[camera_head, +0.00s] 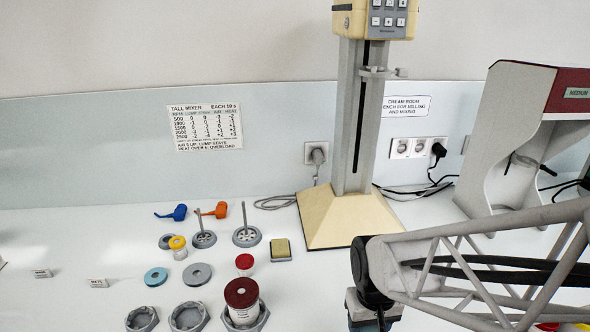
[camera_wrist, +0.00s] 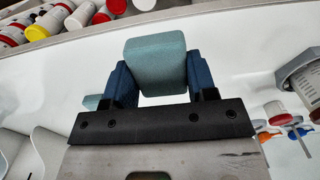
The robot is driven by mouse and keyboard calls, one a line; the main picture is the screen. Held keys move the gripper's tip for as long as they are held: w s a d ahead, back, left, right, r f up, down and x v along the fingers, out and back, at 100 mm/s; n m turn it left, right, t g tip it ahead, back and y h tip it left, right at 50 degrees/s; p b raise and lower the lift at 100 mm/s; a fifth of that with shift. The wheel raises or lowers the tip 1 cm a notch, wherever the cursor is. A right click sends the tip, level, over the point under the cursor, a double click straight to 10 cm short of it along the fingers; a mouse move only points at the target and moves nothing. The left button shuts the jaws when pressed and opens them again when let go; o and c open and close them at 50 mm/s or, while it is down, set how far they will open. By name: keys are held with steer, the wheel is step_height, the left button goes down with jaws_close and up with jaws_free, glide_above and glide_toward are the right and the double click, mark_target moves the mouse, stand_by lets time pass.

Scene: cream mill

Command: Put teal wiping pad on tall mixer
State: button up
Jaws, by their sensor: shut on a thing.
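The tall mixer stands upright at the back of the bench, with a grey column (camera_head: 350,130), a cream base (camera_head: 322,222) and a cream keypad head (camera_head: 376,18) cut off by the top edge. My gripper (camera_wrist: 156,82) is shut on the teal wiping pad (camera_wrist: 155,60), a rounded block between its blue fingers. In the head view only the upper part of my gripper shows at the bottom edge, in front of and below the mixer base; the pad is out of sight there.
Grey bowls (camera_head: 188,317), a red-lidded jar (camera_head: 241,295), discs and stirrers stand left of the mixer. A yellow-topped grey block (camera_head: 281,249) lies near its base. A red-and-grey cabinet (camera_head: 515,130) stands at right. Jars (camera_wrist: 52,20) crowd the wrist view's upper left.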

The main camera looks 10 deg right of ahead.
glide_above(348, 278)
steer(key=s+a, duration=0.1)
steer(key=s, duration=0.1)
steer(key=shift+s+f, duration=0.2)
steer(key=shift+f, duration=0.55)
stand_by(0.3)
steer(key=shift+f, duration=1.75)
steer(key=shift+f, duration=0.2)
steer(key=o, duration=0.9)
steer(key=shift+r, duration=0.2)
